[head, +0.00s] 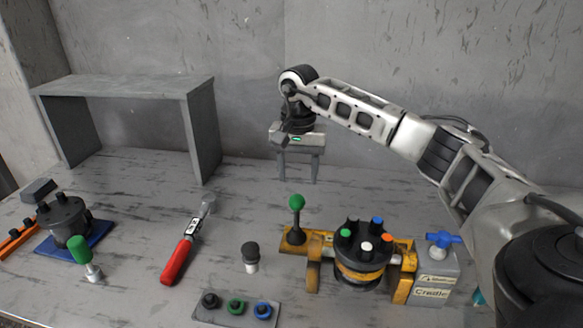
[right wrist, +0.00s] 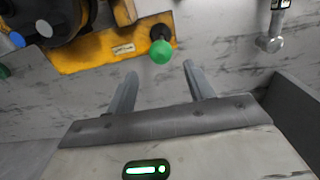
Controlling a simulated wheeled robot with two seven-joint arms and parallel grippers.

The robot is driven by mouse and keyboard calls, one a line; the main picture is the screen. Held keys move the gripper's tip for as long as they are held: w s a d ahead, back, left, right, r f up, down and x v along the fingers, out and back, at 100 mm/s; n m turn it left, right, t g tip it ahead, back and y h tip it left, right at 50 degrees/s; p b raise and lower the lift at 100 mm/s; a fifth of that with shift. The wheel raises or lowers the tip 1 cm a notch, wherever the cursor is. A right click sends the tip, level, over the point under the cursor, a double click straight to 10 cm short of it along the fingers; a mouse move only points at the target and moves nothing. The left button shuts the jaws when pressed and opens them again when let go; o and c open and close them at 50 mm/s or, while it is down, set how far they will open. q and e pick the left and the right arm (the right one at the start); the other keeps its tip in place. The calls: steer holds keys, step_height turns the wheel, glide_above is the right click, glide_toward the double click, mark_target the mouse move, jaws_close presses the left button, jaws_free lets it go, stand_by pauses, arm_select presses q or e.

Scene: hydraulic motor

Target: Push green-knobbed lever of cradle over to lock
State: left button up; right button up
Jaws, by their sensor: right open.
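The yellow cradle (head: 313,270) stands at the front right of the table with a dark round motor (head: 360,262) in it. Its lever (head: 297,228) stands roughly upright at the cradle's left end, topped by a green knob (head: 296,202). My right gripper (head: 300,180) is open and empty, fingers pointing down, behind the lever in the head view. In the right wrist view the green knob (right wrist: 161,52) appears between and just beyond the tips of my right gripper (right wrist: 160,70), with no visible contact. My left gripper is not in view.
A grey block labelled "Cradle" (head: 433,287) with a blue handle (head: 443,239) stands right of the cradle. A grey shelf (head: 125,87) stands at the back left.

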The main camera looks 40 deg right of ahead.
mark_target(297, 195)
step_height(297, 195, down, 5)
steer(key=b, duration=0.4)
steer(key=shift+f, duration=0.2)
step_height(297, 195, down, 2)
steer(key=shift+a+f+b, duration=0.1)
steer(key=shift+f+b, duration=0.05)
steer(key=shift+b, duration=0.55)
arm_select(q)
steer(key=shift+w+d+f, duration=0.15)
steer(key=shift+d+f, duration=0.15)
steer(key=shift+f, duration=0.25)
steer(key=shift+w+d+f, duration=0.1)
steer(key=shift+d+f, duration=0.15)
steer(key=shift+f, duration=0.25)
arm_select(e)
steer(key=shift+f, duration=0.5)
steer(key=c, duration=0.6)
steer(key=shift+c, duration=0.2)
